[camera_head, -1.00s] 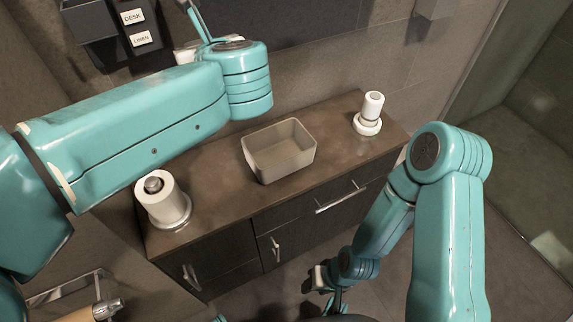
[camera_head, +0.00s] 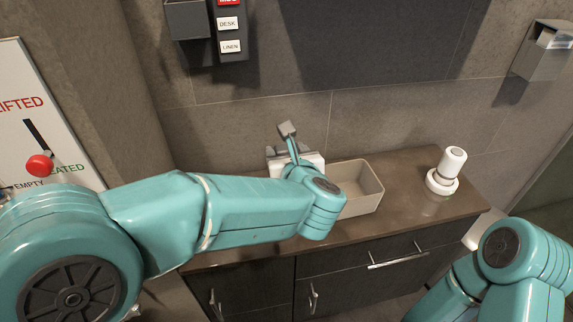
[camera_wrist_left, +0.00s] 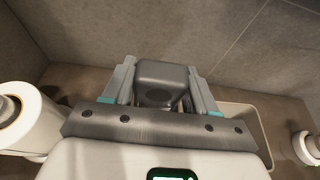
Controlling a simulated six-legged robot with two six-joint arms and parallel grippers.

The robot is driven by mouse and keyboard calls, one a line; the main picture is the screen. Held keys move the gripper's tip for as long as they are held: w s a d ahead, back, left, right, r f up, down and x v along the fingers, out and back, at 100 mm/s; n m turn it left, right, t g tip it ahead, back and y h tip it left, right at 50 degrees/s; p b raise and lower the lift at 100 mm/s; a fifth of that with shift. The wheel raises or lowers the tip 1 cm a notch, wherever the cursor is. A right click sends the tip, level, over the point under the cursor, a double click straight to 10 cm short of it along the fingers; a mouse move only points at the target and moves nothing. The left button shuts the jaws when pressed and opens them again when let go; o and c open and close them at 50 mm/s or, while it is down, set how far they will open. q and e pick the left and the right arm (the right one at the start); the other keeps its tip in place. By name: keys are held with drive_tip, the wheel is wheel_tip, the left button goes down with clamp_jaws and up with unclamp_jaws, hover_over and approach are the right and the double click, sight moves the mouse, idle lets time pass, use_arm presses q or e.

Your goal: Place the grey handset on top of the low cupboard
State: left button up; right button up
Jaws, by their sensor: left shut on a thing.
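The grey handset (camera_wrist_left: 162,82) shows end-on in the left wrist view, between the two fingers of my left gripper (camera_wrist_left: 162,92). The gripper is shut on it. In the head view my left gripper (camera_head: 292,154) is over the back of the low cupboard (camera_head: 410,215), near the wall, left of a tan bin. My own arm largely hides the handset there, and I cannot tell how high it is above the top. My right arm shows at the lower right, but its gripper is out of view.
The open tan bin (camera_head: 362,203) stands mid-cupboard. A white cylinder on a round base (camera_head: 443,178) stands at the right end. A white roll (camera_wrist_left: 22,115) is at the left in the wrist view. A bare stretch of top lies between bin and cylinder.

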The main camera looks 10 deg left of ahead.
use_arm(q)
drive_tip(key=shift+f, duration=0.8)
drive_tip(key=shift+f+b, duration=0.2)
drive_tip(key=shift+b, duration=0.1)
drive_tip(key=o, duration=1.4)
drive_tip(key=shift+r, duration=0.1)
